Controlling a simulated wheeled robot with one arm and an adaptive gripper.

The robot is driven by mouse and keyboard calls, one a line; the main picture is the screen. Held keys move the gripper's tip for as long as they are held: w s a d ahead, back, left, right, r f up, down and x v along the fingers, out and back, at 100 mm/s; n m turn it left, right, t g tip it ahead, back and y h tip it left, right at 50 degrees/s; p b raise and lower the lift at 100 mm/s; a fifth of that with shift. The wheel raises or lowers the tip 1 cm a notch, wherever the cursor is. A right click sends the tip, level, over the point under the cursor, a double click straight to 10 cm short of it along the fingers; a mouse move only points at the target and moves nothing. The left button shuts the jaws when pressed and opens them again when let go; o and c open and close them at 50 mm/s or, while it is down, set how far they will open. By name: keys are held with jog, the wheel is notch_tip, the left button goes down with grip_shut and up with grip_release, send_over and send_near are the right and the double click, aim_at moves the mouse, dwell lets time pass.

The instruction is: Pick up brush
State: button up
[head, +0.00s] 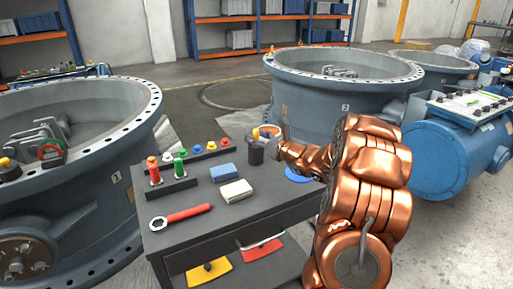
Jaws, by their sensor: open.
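No item can be clearly made out as a brush at this size. A white block (236,191) and a blue block (222,172) lie close together in the middle of the dark cart top (215,222); either could be a brush or a pad. My gripper (258,151) is open, small and dark at the end of my copper arm. It is over the far part of the cart, to the right of and beyond both blocks, apart from them. Its fingertips are hard to make out. My arm hides the cart's right side.
A red-handled wrench (180,216) lies at the cart's front left. Red and green upright pieces (179,166) stand in a dark holder. A blue disc (297,175) lies beside my arm. Large flanged valves (340,105) stand behind and left (90,205). A blue cylinder (450,155) is right.

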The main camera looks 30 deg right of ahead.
jog(key=shift+w, duration=0.25)
jog(key=shift+c, duration=0.2)
grip_shut()
